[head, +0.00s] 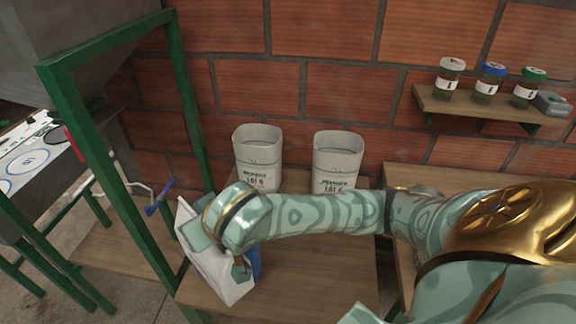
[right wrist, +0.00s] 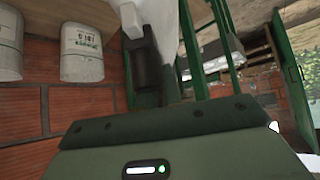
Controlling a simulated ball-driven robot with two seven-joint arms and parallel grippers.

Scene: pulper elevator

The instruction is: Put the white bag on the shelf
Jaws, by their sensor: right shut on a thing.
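A white bag (head: 214,262) with a blue part on its right side is at lower centre-left of the head view, tilted, over the left end of a wooden bench (head: 310,275). My right arm reaches across from the right, and its gripper (head: 240,268) is shut on the bag. The hand hides part of the bag. I cannot tell whether the bag touches the bench. In the right wrist view, a pale strip of the bag (right wrist: 168,30) shows beside the dark fingers (right wrist: 145,72). A small wooden wall shelf (head: 480,108) is at upper right. My left gripper is out of view.
Two open pale sacks (head: 258,155) (head: 337,160) stand at the back of the bench by the brick wall. A green metal frame (head: 100,150) rises left of the bag.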

